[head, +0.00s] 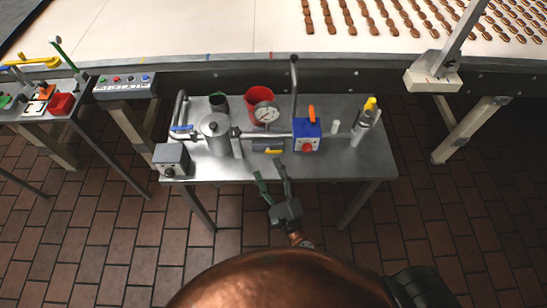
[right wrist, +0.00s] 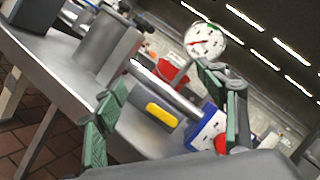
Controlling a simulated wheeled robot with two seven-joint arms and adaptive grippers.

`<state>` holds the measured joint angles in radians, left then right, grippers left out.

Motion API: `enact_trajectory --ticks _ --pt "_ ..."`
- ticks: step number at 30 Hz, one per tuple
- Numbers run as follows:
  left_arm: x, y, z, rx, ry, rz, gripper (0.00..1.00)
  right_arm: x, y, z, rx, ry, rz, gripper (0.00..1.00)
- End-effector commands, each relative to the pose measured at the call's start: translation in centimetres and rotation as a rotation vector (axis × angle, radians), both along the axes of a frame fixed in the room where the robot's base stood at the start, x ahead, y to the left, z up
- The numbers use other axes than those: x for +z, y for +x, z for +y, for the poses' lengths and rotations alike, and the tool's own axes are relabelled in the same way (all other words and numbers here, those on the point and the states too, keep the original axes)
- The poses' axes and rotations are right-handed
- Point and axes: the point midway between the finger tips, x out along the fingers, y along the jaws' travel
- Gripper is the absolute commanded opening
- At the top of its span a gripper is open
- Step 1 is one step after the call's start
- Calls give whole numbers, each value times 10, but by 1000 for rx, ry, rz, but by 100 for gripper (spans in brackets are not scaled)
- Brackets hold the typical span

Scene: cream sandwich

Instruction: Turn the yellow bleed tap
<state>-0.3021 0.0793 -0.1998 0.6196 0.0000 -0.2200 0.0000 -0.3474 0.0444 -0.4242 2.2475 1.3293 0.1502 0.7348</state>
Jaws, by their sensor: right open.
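A short yellow bar-shaped handle (head: 272,151) sits low on the front of the pipe line on the steel table, beside the blue box. In the right wrist view this yellow handle (right wrist: 161,115) shows on a grey cylindrical body, between my green-padded fingers. Another yellow part (head: 370,103) tops a slanted metal fitting at the right end of the pipe. I cannot tell for certain which is the bleed tap. My right gripper (head: 268,170) is open and empty at the table's front edge, just before the yellow handle and apparently apart from it. My left gripper is out of view.
The blue box (head: 306,134) has an orange lever and red knob. A pressure gauge (head: 266,112), red bucket (head: 259,94), steel pot (head: 215,126) and grey switch box (head: 172,158) crowd the table. A conveyor (head: 200,32) runs behind; the floor in front is clear.

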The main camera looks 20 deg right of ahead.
Motion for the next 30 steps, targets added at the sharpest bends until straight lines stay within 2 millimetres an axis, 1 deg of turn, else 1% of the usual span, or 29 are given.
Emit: enact_trajectory --ticks 1,2,3,5,6,9,12,14,17,24,30 --pt "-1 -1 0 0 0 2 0 1 3 -4 -29 120 11 65" --pt "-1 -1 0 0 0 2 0 0 5 -8 -50 197 20 65" --pt "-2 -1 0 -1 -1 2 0 -3 6 -12 -80 307 38 65" --pt "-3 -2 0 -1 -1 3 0 -11 7 -18 -122 464 68 65" --pt "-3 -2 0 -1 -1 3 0 -18 7 -21 -151 558 90 65" --pt "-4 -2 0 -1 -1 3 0 -36 5 -24 -208 739 142 65" --pt "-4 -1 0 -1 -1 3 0 -47 4 -24 -241 837 175 65" --pt "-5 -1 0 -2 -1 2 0 -51 4 -24 -252 865 186 65" --pt "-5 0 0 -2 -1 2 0 -53 12 -27 -258 879 190 65" --pt "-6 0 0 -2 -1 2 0 -53 49 -37 -257 874 189 65" --pt "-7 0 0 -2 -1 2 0 -53 71 -44 -258 873 190 65"
